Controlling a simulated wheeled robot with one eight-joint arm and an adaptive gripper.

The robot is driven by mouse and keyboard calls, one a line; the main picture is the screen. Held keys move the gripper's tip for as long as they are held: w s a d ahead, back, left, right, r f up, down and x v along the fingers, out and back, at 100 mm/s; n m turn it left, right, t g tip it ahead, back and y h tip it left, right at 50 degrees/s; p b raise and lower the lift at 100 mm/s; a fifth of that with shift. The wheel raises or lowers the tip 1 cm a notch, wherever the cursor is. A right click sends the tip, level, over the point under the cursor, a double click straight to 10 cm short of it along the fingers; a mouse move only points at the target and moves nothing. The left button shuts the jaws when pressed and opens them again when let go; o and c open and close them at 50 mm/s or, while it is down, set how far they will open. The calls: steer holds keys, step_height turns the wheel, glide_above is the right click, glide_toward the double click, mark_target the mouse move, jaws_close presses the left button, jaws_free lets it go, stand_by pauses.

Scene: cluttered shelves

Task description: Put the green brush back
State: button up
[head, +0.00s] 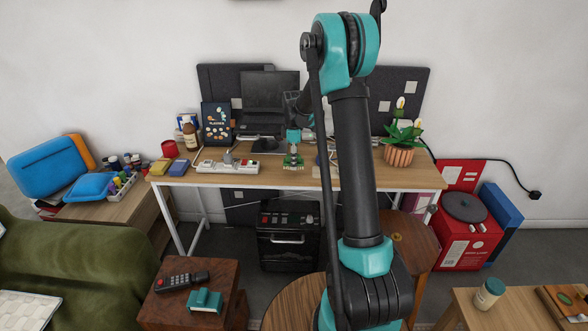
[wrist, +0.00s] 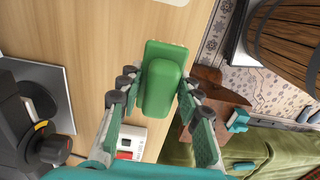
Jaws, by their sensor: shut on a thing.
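The green brush (wrist: 162,85) is between the two fingers of my gripper (wrist: 153,92) in the wrist view, with its rounded green back facing the camera. My gripper is shut on it. In the head view the brush (head: 293,161) shows small and green under my gripper (head: 293,146), over the front part of the wooden desk (head: 330,173). I cannot tell whether the brush touches the desk top.
A white power strip (head: 228,167) lies left of the brush. A potted plant (head: 399,155) stands at the desk's right. A teal object (head: 205,300) lies on the brown stool (head: 165,313) in front.

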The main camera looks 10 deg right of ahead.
steer(key=shift+f, duration=1.9)
steer(key=shift+f, duration=0.1)
steer(key=o, duration=1.2)
steer(key=shift+o, duration=0.2)
